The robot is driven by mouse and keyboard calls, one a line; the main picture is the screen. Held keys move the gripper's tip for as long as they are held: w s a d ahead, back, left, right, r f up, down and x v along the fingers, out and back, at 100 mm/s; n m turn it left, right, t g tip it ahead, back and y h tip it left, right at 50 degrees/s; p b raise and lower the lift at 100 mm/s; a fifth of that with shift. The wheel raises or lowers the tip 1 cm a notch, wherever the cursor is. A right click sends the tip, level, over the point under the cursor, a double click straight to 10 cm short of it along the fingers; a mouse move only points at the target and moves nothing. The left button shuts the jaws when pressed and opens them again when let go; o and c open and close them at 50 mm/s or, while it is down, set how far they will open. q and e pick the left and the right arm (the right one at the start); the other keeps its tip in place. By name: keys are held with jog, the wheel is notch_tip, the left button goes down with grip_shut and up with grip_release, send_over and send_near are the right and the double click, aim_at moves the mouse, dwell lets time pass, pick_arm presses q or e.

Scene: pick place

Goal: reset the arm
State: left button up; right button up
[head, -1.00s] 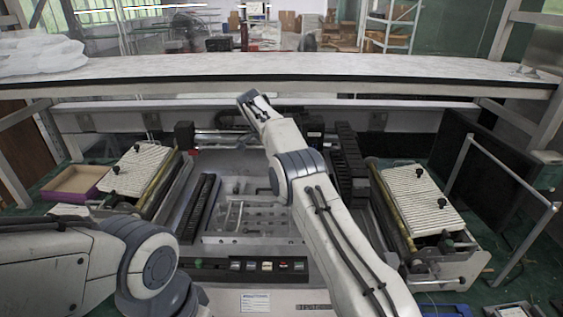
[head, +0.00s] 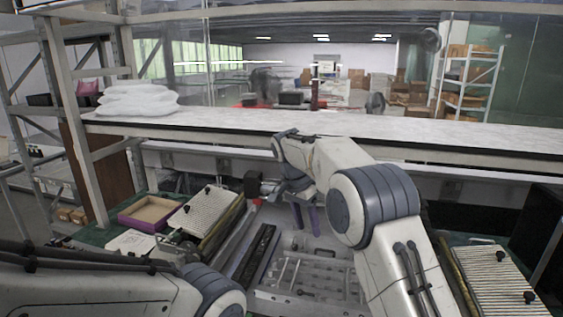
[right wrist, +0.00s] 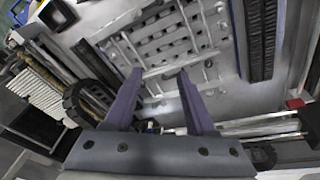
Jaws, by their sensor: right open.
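My right arm reaches forward over the machine bed in the head view. Its gripper (head: 306,213) hangs at the end with purple fingers pointing down, partly hidden by the arm. In the right wrist view the two purple fingers (right wrist: 160,100) are apart with nothing between them. They are above the grey perforated plate (right wrist: 165,45) of the machine, which also shows in the head view (head: 310,279). My left arm shows at the lower left of the head view; its gripper is out of the picture.
A ribbed panel (head: 205,212) and an open purple-sided box (head: 150,213) are at the left. Another ribbed panel (head: 497,280) is at the right. A long white shelf (head: 350,132) crosses behind the machine, with white bags (head: 137,100) at its left end.

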jog(key=s+a+r+n+y, duration=0.1)
jog(key=s+a+n, duration=0.2)
jog(key=s, duration=0.3)
jog(key=s+a+r+n+y, duration=0.1)
jog(key=s+a+n, duration=0.2)
jog(key=s, duration=0.4)
jog(key=s+d+f+n, duration=0.1)
jog(key=s+f+n, duration=0.1)
jog(key=s, duration=0.6)
jog(key=s+f+n+y, duration=0.1)
jog(key=s+f+n, duration=0.1)
jog(key=s+n, duration=0.3)
jog(key=s+d+f+n, duration=0.1)
jog(key=s+n, duration=0.3)
jog(key=s, duration=0.9)
jog(key=shift+s+d+f+g+y, duration=0.15)
jog(key=shift+d+f+g+y, duration=0.2)
jog(key=shift+f+g+y, duration=0.1)
jog(key=shift+c, duration=0.5)
jog(key=shift+d, duration=0.1)
